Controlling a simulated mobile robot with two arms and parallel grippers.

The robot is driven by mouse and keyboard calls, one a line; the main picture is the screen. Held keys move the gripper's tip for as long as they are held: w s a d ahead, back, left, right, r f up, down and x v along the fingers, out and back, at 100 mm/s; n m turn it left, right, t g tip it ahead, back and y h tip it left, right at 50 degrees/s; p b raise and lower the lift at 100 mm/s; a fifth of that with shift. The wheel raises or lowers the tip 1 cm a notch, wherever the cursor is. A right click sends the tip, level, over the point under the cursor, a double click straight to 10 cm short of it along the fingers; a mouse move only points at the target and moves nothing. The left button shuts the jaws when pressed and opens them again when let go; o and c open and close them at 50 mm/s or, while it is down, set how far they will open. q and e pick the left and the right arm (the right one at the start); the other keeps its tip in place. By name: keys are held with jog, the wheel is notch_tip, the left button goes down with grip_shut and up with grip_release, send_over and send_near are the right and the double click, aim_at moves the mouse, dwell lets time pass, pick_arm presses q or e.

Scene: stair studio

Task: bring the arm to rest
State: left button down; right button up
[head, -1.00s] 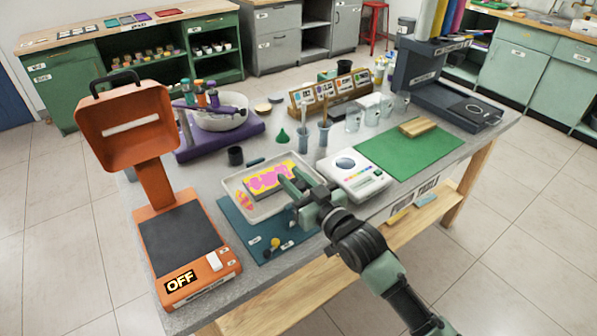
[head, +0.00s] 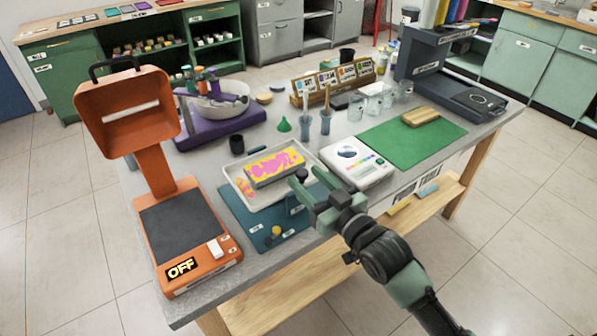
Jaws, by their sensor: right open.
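My right gripper (head: 308,178) is open and empty, its fingers pointing away from me over the front right corner of a white tray (head: 237,184). A grey block with a pink and yellow patterned top (head: 274,168) lies in the tray, apart from the fingers. My right arm comes in from the lower right, across the table's front edge. My left gripper is not in view.
A teal mat (head: 257,226) lies in front of the tray. An orange device marked OFF (head: 186,238) stands at left. A white scale (head: 352,166) and green mat (head: 398,141) are at right. Jars with tools (head: 306,127) stand behind. Floor (head: 500,260) is clear at right.

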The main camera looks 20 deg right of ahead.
jog(key=shift+v, duration=1.1)
jog(key=s+f+m+g+h, duration=0.1)
jog(key=s+f+g+h, duration=0.2)
jog(key=s+f+g, duration=0.55)
jog(key=s+d+f+m+g+h, duration=0.1)
jog(key=s+d+f+g+h, duration=0.15)
jog(key=s+f, duration=0.5)
jog(key=s+d+f+g+h, duration=0.1)
jog(key=s+d+f+g, duration=0.2)
jog(key=s, duration=0.8)
notch_tip(320, 180, down, 26)
jog(key=s+a, duration=0.1)
jog(key=a, duration=0.1)
jog(key=s+d+f+g, duration=0.1)
jog(key=s+f, duration=0.7)
jog(key=s+d+f+g, duration=0.1)
jog(key=s+d+f, duration=0.1)
jog(key=s+f, duration=0.6)
jog(key=shift+s+d+f, duration=0.25)
jog(key=shift+s, duration=0.45)
